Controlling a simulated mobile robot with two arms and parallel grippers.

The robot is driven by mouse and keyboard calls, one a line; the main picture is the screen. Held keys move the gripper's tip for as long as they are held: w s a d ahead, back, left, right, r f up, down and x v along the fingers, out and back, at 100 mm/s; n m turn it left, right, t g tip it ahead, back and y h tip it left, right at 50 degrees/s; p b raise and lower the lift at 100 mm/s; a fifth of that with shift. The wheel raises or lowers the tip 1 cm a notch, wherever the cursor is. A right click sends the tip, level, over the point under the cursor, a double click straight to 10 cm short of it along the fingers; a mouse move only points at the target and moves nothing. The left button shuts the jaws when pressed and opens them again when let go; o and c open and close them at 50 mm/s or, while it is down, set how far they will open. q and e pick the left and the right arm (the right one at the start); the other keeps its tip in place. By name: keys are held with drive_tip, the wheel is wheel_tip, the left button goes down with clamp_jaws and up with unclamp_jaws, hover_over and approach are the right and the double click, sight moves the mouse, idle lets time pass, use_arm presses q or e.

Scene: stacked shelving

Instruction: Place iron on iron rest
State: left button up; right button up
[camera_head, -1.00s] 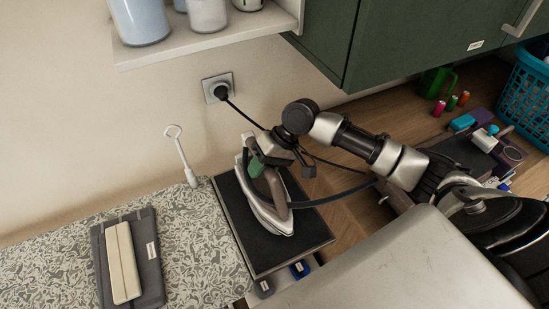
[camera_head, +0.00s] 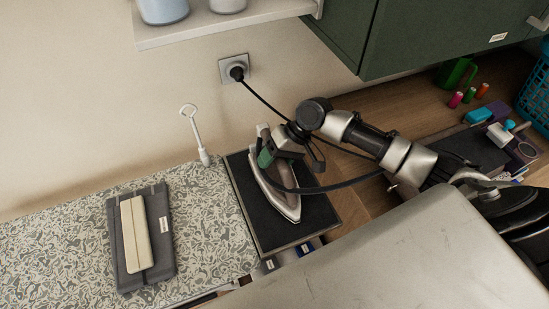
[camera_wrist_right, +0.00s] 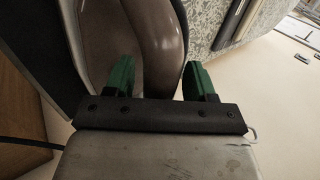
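The iron (camera_head: 286,208), silver with a brown handle, is over the black iron rest (camera_head: 300,230), its tip toward the front right edge. Whether its sole touches the rest is hidden. My right gripper (camera_head: 274,160) is at the back part of the iron. My left gripper is out of view.
A patterned ironing surface (camera_head: 205,240) with a grey pad (camera_head: 165,240) lies left of the rest. A cord runs from the wall socket (camera_head: 234,69) past the gripper. A green cabinet (camera_head: 440,35) and a white shelf (camera_head: 230,25) hang above. Sewing items (camera_head: 490,130) crowd the right.

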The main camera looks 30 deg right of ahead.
drive_tip(key=b+v, duration=0.2)
drive_tip(key=v, duration=1)
drive_tip(key=shift+b, duration=0.3)
